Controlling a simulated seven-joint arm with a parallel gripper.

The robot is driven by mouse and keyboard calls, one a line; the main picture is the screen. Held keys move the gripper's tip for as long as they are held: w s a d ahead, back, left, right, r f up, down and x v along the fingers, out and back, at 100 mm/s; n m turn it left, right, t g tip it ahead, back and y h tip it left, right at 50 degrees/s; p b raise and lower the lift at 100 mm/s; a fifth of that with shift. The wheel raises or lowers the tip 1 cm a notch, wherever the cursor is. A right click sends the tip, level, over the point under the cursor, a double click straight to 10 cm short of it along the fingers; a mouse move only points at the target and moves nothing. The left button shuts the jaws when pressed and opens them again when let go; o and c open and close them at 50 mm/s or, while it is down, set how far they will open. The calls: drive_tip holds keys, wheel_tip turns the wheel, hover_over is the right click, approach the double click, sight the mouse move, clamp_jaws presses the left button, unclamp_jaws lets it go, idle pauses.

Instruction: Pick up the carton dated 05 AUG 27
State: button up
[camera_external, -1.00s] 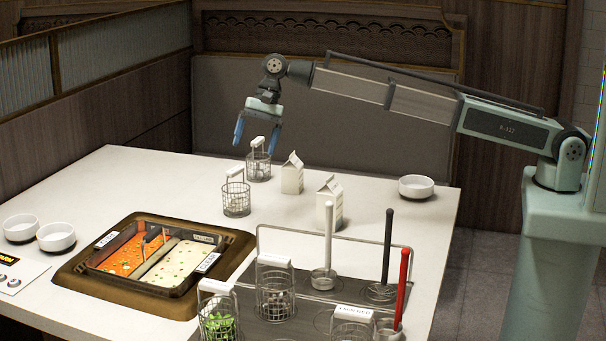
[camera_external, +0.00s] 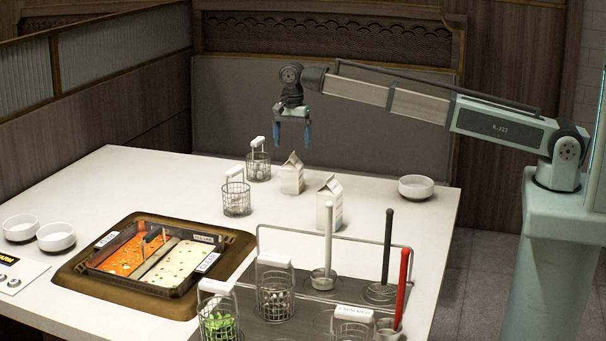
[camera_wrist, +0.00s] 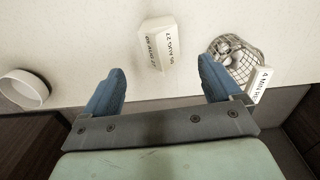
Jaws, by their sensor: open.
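Two white gable-topped cartons stand upright on the table. The rear carton (camera_external: 292,176) is beside a wire basket, and the front carton (camera_external: 329,203) stands nearer the camera. My gripper (camera_external: 293,143) is open and empty, pointing down above the rear carton. In the wrist view the carton lies ahead of and between my fingertips (camera_wrist: 161,66). The front carton is outside the wrist view.
A wire basket (camera_external: 258,168) stands close left of the rear carton and also shows in the wrist view (camera_wrist: 232,60); another basket (camera_external: 236,198) is nearer. A white bowl (camera_external: 416,187) sits at right.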

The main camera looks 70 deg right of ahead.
sight(292, 156)
drive_tip(key=shift+f, duration=3.6)
drive_tip(key=shift+c, duration=0.3)
clamp_jaws()
